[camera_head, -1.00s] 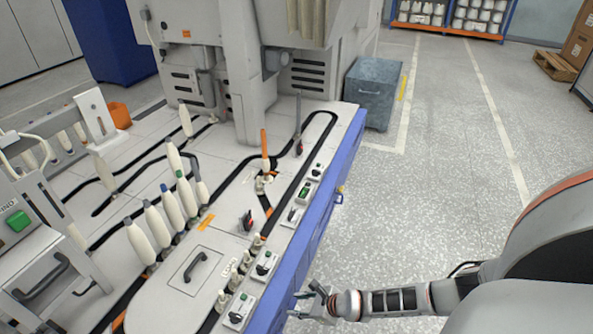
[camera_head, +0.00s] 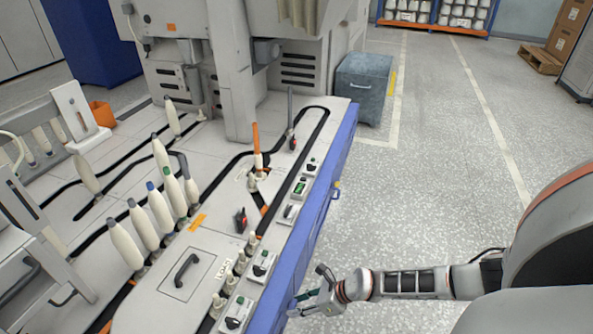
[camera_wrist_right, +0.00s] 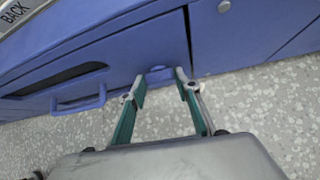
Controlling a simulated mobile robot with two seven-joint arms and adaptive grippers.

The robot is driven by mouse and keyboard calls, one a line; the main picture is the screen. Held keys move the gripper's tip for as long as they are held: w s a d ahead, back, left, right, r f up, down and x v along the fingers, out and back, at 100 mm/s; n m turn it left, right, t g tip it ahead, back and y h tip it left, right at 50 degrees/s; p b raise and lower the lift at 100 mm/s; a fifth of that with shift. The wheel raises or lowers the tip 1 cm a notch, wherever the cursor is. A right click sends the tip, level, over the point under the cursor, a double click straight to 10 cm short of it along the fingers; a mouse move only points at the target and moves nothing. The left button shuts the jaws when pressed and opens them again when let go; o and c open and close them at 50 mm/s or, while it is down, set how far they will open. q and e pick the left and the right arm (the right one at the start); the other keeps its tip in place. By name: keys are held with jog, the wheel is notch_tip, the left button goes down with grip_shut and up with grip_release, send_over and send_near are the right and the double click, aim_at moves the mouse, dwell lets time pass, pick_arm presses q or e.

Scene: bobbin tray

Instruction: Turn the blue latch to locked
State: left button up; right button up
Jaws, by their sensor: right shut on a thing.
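The blue latch (camera_wrist_right: 160,75) is a small rounded knob on the blue side panel in the right wrist view. My right gripper (camera_wrist_right: 163,80) has its two green-padded fingers on either side of it, shut on it. In the head view my right gripper (camera_head: 303,301) is low beside the machine's blue side. The latch is hidden there. Whether the latch points to locked cannot be read. My left gripper is not in view.
A blue pull handle (camera_wrist_right: 79,100) sits left of the latch on the same panel, under a dark slot. The machine's deck (camera_head: 165,300) carries several bobbins and control boxes. The grey floor (camera_head: 420,215) right of the machine is open.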

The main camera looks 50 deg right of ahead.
jog(key=shift+f, duration=0.1)
dwell(0.3)
jog(key=o, duration=1.1)
jog(key=shift+o, duration=0.2)
jog(key=v, duration=1.2)
